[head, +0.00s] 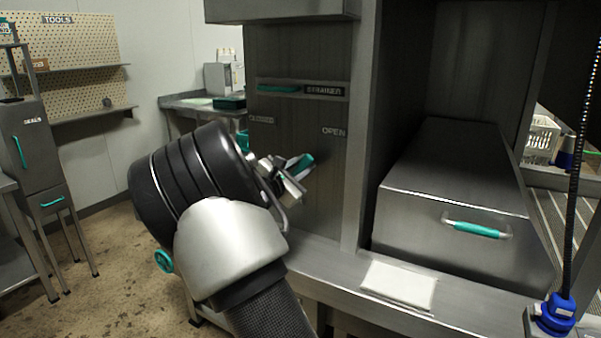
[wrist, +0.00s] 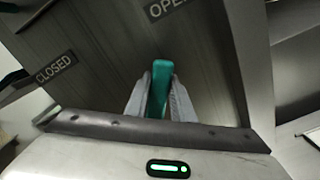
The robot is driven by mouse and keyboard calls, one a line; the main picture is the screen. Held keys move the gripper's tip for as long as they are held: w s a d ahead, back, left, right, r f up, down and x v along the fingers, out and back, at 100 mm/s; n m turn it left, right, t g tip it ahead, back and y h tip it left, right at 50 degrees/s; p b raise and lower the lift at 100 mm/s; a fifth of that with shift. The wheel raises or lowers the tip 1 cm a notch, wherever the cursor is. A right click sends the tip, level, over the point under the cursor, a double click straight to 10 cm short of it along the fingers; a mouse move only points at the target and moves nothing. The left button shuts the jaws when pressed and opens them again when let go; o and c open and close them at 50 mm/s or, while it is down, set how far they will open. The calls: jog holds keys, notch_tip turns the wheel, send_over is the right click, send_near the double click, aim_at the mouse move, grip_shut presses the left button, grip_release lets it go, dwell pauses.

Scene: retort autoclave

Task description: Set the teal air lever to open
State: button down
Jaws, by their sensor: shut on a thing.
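The teal air lever (head: 302,162) stands out from a grey metal panel, below the OPEN and CLOSED labels. In the head view its tip points up and right, toward the OPEN label (head: 334,132); the CLOSED label (head: 261,119) is to its upper left. My gripper (head: 288,178) is at the lever. In the wrist view the lever (wrist: 160,90) lies between the two fingers, which are shut on it. The lever's pivot is hidden by my gripper and arm.
A strainer slot with a teal handle (head: 279,89) is above the labels. Right of the panel stands a metal box with a teal handle (head: 476,229) inside an open bay. A white pad (head: 398,285) lies on the ledge in front. Open floor is at the left.

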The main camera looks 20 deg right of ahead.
dwell(0.4)
jog(key=c, duration=1.5)
grip_release()
jog(key=p+v, duration=0.2)
jog(key=v, duration=1.5)
jog(key=shift+s+a+f, duration=0.1)
jog(key=shift+s+a, duration=0.05)
jog(key=shift+s, duration=0.05)
